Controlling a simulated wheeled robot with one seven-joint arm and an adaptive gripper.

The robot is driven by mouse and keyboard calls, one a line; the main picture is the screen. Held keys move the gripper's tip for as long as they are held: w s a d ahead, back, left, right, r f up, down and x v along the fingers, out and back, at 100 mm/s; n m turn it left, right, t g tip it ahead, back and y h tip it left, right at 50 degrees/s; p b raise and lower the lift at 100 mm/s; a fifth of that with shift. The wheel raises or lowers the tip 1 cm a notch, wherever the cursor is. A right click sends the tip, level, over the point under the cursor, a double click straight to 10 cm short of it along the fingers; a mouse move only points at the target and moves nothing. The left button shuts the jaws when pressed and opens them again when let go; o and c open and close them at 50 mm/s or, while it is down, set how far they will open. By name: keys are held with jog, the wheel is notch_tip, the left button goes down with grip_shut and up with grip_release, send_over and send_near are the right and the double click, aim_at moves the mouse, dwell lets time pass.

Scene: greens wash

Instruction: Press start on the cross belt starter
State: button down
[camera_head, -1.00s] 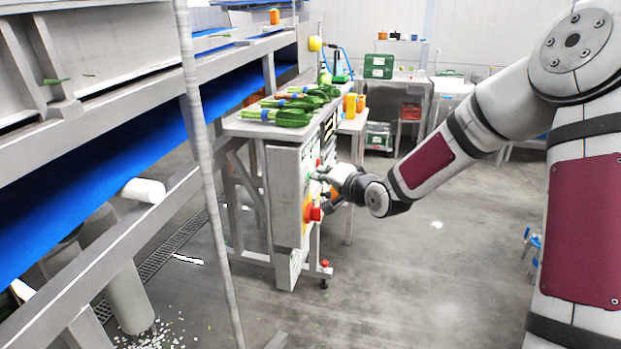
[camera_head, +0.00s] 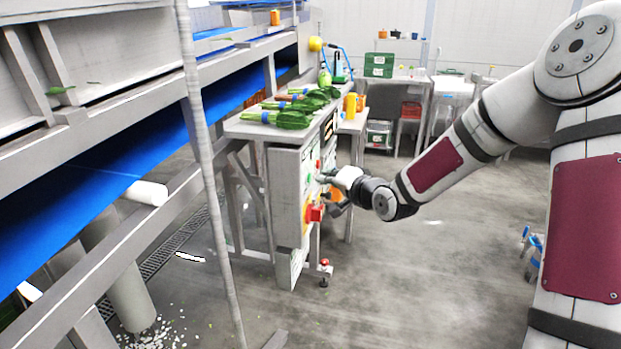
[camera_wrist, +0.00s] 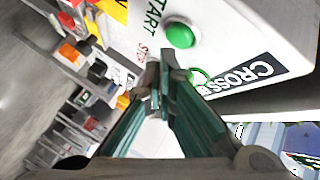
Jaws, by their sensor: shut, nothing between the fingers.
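The cross belt starter is a pale grey box (camera_head: 284,190) on a stand at the end of the work table. In the wrist view its white face (camera_wrist: 225,30) carries the word START, a round green button (camera_wrist: 180,35) and a black label beginning CROSS (camera_wrist: 240,75). A second green ring-like part (camera_wrist: 199,76) is partly hidden behind my fingers. My gripper (camera_wrist: 165,72) is shut and empty, with its tips near the panel below the green button in the picture. In the head view my gripper (camera_head: 324,178) is beside the panel; contact cannot be told.
A red stop knob (camera_head: 315,212) on yellow sits lower on the box. Bunches of greens (camera_head: 293,117) lie on the table above it. A blue conveyor belt (camera_head: 95,190) runs along the left, behind a grey post (camera_head: 205,150).

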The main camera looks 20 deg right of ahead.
jog(key=shift+s+d+p, duration=0.4)
jog(key=shift+d+p, duration=0.15)
jog(key=shift+d, duration=0.2)
jog(key=shift+s+d+p, duration=0.45)
jog(key=shift+d+p, duration=0.15)
jog(key=shift+d, duration=0.1)
jog(key=shift+s+d+p, duration=0.4)
jog(key=shift+d+p, duration=0.15)
jog(key=shift+d, duration=0.2)
jog(key=s+a+r+n+g+h+p, duration=0.1)
jog(key=s+r+n+g+h+p, duration=0.25)
jog(key=s+r, duration=0.65)
jog(key=s+a+r+n+g+h+p, duration=0.25)
jog(key=s+r+g+p, duration=0.2)
jog(key=s, duration=0.95)
jog(key=s+a+r+n+g+y+p, duration=0.1)
jog(key=s+a+r, duration=0.1)
jog(key=s, duration=1)
jog(key=s+a+r+n+g+p, duration=0.1)
jog(key=s+r, duration=0.4)
jog(key=s, duration=0.7)
jog(key=shift+a+g+y+p, duration=0.3)
jog(key=shift+a+y+p, duration=0.1)
jog(key=shift+a+p, duration=0.3)
